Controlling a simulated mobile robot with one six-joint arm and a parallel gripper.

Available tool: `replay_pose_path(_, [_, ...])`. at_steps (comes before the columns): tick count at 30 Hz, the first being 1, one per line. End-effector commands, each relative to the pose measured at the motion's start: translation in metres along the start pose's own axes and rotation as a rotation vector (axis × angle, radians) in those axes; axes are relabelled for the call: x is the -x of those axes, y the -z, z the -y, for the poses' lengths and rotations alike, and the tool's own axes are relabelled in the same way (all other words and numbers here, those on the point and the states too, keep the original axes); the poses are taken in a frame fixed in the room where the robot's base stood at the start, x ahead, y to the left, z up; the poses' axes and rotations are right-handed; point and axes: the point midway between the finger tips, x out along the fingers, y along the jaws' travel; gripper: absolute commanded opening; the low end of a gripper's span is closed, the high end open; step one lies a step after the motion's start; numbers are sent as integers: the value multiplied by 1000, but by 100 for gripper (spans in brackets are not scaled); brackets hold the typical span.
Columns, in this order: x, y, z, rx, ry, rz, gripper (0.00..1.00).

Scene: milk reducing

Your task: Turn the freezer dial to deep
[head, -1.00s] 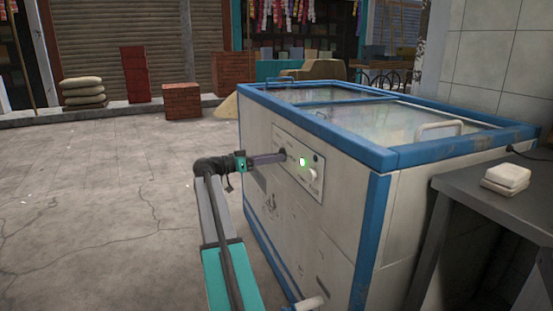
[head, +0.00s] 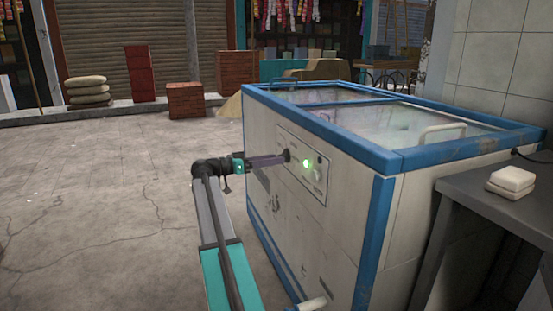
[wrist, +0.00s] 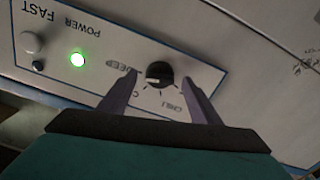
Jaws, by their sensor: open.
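The freezer dial (wrist: 159,74) is a small black round knob with a white mark on the freezer's control panel (wrist: 100,60). A DEEP label (wrist: 124,59) shows to its left, partly behind a finger. A CHILL label (wrist: 172,107) shows to its lower right. My gripper (wrist: 159,82) is open, with one purple finger on each side of the dial. Gaps seem to show between the fingers and the knob; contact is hard to tell. In the head view my gripper (head: 284,157) reaches the panel on the front of the blue-edged chest freezer (head: 345,215).
A lit green power light (wrist: 77,60) and a pale FAST button (wrist: 31,42) lie left of the dial. The floor (head: 100,200) to the left is clear.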

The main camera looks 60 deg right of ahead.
Motion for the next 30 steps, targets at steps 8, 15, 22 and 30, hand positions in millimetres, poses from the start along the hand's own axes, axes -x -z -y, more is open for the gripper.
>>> replay_pose_path(8, [44,3,-1,0,2,0,58])
replay_pose_path(15, [83,2,-1,0,3,0,58])
replay_pose_path(22, [109,1,-1,-1,1,1,58])
replay_pose_path(30, [118,0,-1,-2,0,1,58])
